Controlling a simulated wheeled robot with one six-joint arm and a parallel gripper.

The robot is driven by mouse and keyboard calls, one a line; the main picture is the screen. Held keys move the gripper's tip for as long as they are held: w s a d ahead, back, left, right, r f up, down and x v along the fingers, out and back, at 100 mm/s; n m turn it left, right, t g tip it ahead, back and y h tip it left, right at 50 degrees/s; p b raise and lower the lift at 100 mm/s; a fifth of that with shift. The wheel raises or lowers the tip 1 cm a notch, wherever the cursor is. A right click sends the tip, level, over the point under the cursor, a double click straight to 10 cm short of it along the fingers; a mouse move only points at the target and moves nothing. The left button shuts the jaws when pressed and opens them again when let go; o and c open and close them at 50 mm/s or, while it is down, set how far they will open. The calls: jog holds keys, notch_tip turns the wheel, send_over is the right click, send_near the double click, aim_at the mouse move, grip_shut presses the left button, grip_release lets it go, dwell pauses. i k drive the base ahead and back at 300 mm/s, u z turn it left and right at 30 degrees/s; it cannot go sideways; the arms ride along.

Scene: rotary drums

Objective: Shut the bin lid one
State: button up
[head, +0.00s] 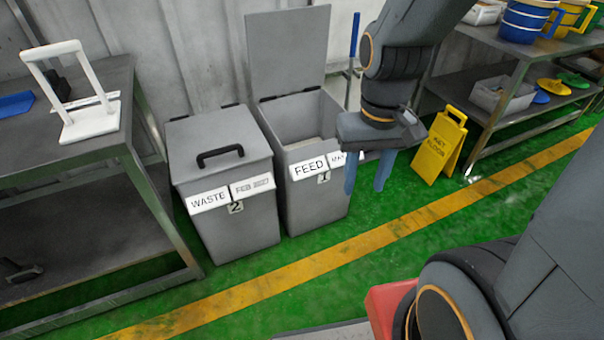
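Bin one (315,205) is a grey bin with labels reading FEED and the number 1. Its lid (288,48) stands open, upright at the back edge against the wall side, so the bin's inside shows, with something pale in it. My gripper (365,187) hangs in front of the bin's right side, fingers pointing down. Its two blue fingers are apart with nothing visible between them. It partly covers the right-hand label. I cannot tell whether it touches the bin.
Grey bin two (235,228), labelled WASTE, stands close on the left with its lid (217,145) shut. A metal table (150,180) is at the left. A yellow floor sign (438,145) and a shelf (485,105) with buckets are at the right. Green floor (300,260) lies clear in front.

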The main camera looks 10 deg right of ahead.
aim_at(288, 48)
jog(key=z, duration=0.65)
jog(key=i, duration=1.25)
jog(key=u, duration=0.15)
